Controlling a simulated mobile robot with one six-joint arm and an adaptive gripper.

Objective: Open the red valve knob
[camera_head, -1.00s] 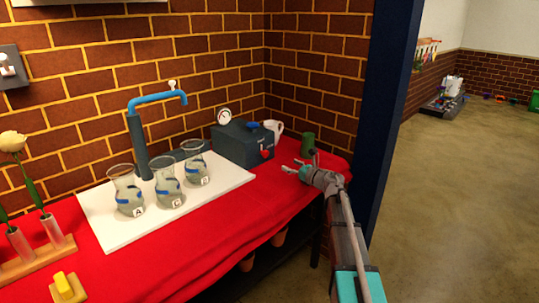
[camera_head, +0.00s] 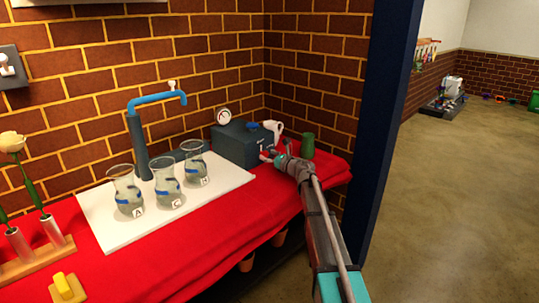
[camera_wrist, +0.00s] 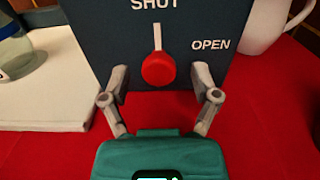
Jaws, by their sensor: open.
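The red valve knob (camera_wrist: 158,69) is on the front of the dark blue-grey box (camera_head: 232,143). In the wrist view its pale pointer stands straight up toward the word SHUT, and the word OPEN is to the right. My gripper (camera_wrist: 160,80) is open, with one finger on each side of the knob and a visible gap to it on both sides. In the head view my gripper (camera_head: 272,157) is at the front of the box and mostly hides the knob.
A white board (camera_head: 100,222) with several glass vases, including vase A (camera_head: 127,190), lies left of the box. A blue tap (camera_head: 158,98) rises behind it. A white jug (camera_head: 274,128) and a green cup (camera_head: 308,146) stand right of the box.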

